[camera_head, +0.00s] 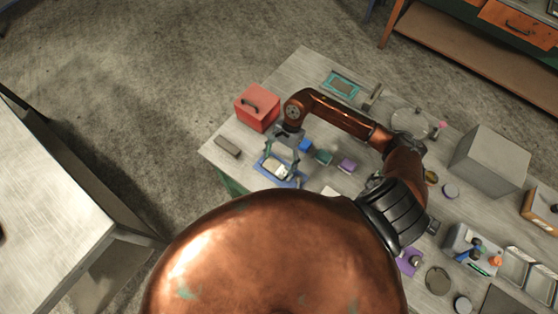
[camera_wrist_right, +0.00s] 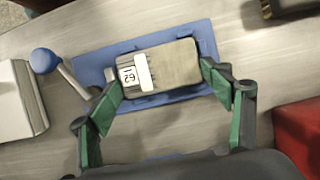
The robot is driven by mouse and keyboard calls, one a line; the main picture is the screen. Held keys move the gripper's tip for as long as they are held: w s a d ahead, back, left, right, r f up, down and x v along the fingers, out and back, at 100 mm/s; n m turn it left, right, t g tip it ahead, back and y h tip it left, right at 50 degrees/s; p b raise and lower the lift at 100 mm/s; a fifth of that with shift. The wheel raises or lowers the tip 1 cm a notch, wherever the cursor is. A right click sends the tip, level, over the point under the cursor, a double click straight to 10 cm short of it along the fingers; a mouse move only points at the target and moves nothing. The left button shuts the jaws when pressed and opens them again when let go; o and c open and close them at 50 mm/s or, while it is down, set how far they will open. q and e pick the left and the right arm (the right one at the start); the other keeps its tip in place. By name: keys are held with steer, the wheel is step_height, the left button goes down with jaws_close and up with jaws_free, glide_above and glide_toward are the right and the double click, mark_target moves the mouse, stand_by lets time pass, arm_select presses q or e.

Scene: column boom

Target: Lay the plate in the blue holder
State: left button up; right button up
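The plate (camera_wrist_right: 175,66) is a flat grey-beige piece with a white strip and a label reading 62. It lies over the blue holder (camera_wrist_right: 200,30), seemingly within its raised edges, slightly turned in the wrist view. In the head view the plate (camera_head: 275,168) shows small and pale on the blue holder (camera_head: 292,184). My right gripper (camera_wrist_right: 160,76) is above it with fingers spread wide, one near each end of the plate; exact contact is hard to tell. It also shows in the head view (camera_head: 281,158). My left gripper is not in view.
A red box (camera_head: 257,107) stands near the holder. A blue-knobbed piece (camera_wrist_right: 44,61) is beside the holder. Small blue, green and purple blocks (camera_head: 324,157) lie to the right. A large grey box (camera_head: 490,160) is farther right. A brown block (camera_head: 228,147) lies near the left edge.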

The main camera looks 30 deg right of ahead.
steer(key=o, duration=0.4)
steer(key=shift+r, duration=0.2)
steer(key=b+v, duration=0.1)
steer(key=v, duration=1.1)
steer(key=shift+d+f+b, duration=0.1)
steer(key=shift+b, duration=0.25)
